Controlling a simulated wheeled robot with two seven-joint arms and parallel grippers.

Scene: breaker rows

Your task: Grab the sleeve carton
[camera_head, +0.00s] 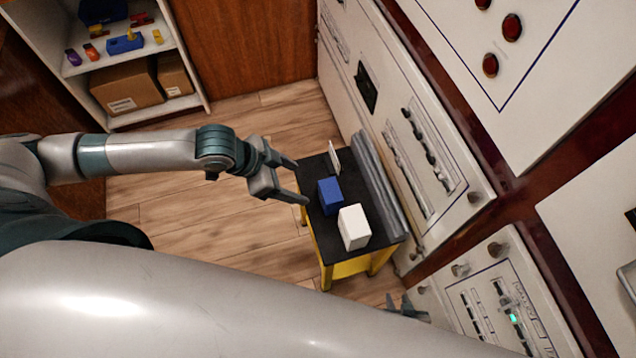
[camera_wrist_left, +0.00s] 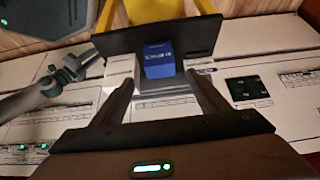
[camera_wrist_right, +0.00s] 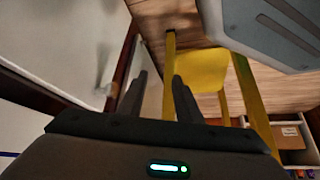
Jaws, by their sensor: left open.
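A blue box (camera_head: 329,195) and a white box (camera_head: 354,227) stand on the black top of a small yellow-legged table (camera_head: 328,239). A thin white upright piece (camera_head: 334,158) stands at the far end. I cannot tell which is the sleeve carton. My left gripper (camera_head: 301,182) is open and empty at the table's left edge, apart from the blue box. In the left wrist view the blue box (camera_wrist_left: 158,60) shows beyond and between its fingers (camera_wrist_left: 160,82). My right gripper (camera_wrist_right: 160,77) is open and empty; in the head view my own arm mostly hides it.
White breaker panels (camera_head: 440,150) stand close along the table's right side, with a grey rolled or ridged strip (camera_head: 378,185) at the table's right edge. A shelf (camera_head: 140,60) with cardboard boxes and small coloured items stands at the back left. Wooden floor (camera_head: 200,220) is clear left of the table.

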